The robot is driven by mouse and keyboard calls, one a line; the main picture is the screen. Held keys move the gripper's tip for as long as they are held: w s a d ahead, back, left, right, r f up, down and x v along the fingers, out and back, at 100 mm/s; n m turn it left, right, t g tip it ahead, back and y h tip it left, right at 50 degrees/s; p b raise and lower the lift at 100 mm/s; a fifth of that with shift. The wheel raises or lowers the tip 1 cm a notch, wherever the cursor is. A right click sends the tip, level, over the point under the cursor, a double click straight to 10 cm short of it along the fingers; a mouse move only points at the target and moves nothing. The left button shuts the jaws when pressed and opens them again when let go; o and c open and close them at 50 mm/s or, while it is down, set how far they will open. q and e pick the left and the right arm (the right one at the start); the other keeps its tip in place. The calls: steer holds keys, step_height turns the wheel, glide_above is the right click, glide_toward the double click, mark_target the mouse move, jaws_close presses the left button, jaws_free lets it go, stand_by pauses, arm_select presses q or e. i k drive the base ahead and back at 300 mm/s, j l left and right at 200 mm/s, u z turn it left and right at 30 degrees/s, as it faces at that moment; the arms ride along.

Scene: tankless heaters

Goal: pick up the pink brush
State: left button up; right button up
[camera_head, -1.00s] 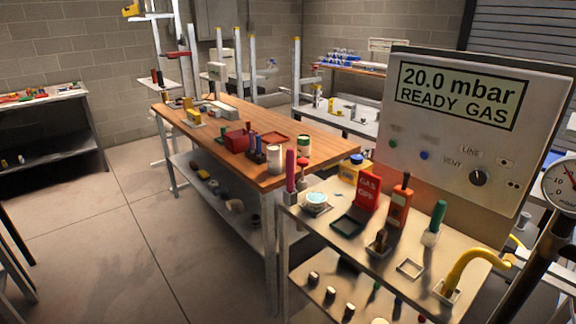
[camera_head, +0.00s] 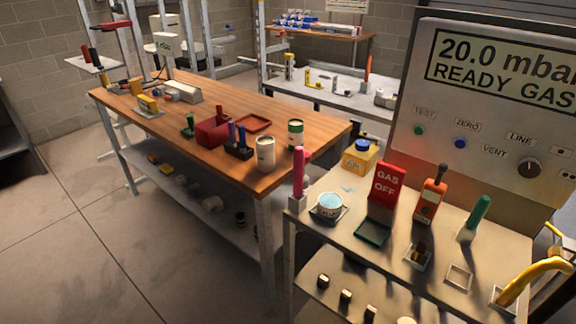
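The pink brush (camera_head: 299,174) stands upright in a small pale holder (camera_head: 297,203) at the left front corner of the grey bench, left of a small cup with pale blue contents (camera_head: 330,205). It is a slim pink cylinder with a small side piece near its top. Its lower end is hidden in the holder. Neither of my grippers shows in the head view.
The bench also holds a red GAS OFF sign (camera_head: 386,184), an orange device (camera_head: 431,201), a green-handled tool (camera_head: 477,214) and a yellow jar (camera_head: 360,157). A grey gauge panel (camera_head: 500,120) rises behind. A wooden table (camera_head: 215,95) stands left; open floor lies front left.

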mark_target(298, 153)
steer(key=i+j+z, duration=0.1)
steer(key=i+j, duration=0.2)
steer(key=j, duration=0.15)
steer(key=i+j+z, duration=0.1)
steer(key=i+j, duration=0.2)
steer(key=j, duration=0.15)
